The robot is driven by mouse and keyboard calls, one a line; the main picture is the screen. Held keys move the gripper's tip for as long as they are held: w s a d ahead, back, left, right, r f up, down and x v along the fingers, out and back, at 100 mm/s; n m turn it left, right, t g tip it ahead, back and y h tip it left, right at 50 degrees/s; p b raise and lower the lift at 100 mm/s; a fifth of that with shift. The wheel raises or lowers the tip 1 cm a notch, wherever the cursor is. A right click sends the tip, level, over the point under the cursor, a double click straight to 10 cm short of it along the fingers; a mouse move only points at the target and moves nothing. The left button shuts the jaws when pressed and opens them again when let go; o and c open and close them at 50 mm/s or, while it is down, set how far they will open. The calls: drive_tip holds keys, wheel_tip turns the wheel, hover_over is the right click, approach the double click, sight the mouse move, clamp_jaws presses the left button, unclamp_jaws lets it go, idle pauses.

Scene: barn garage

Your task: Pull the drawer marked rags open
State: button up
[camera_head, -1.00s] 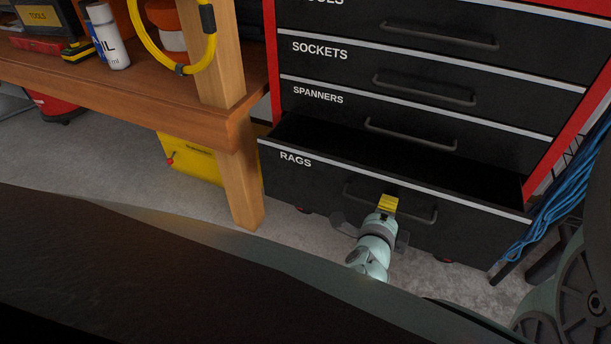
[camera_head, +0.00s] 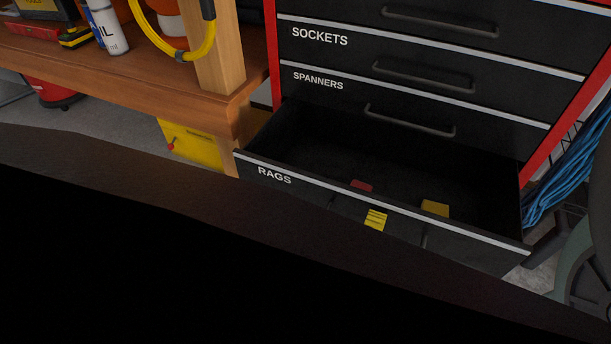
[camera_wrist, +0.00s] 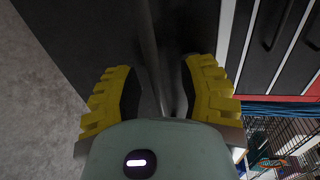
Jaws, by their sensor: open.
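The rags drawer (camera_head: 300,181) is the lowest one in the black and red tool cabinet. It stands well out from the cabinet, and its inside shows. Its front also fills much of the wrist view (camera_wrist: 82,35). My gripper (camera_wrist: 158,88) is open, with one yellow finger on each side of the drawer's dark handle bar (camera_wrist: 150,45); I cannot tell whether either finger touches it. In the head view only a yellow fingertip shows at the drawer front. A dark shape in the foreground hides the rest of my gripper and the lower drawer front.
A red item (camera_head: 361,186) and a yellow item (camera_head: 435,208) lie in the drawer. The spanners drawer (camera_head: 350,100) and sockets drawer (camera_head: 350,55) above are shut. A wooden workbench (camera_head: 150,95) stands close on the left. A blue cable coil (camera_head: 567,170) hangs on the right.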

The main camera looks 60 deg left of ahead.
drive_tip(key=v, duration=1.2)
drive_tip(key=shift+a, duration=0.1)
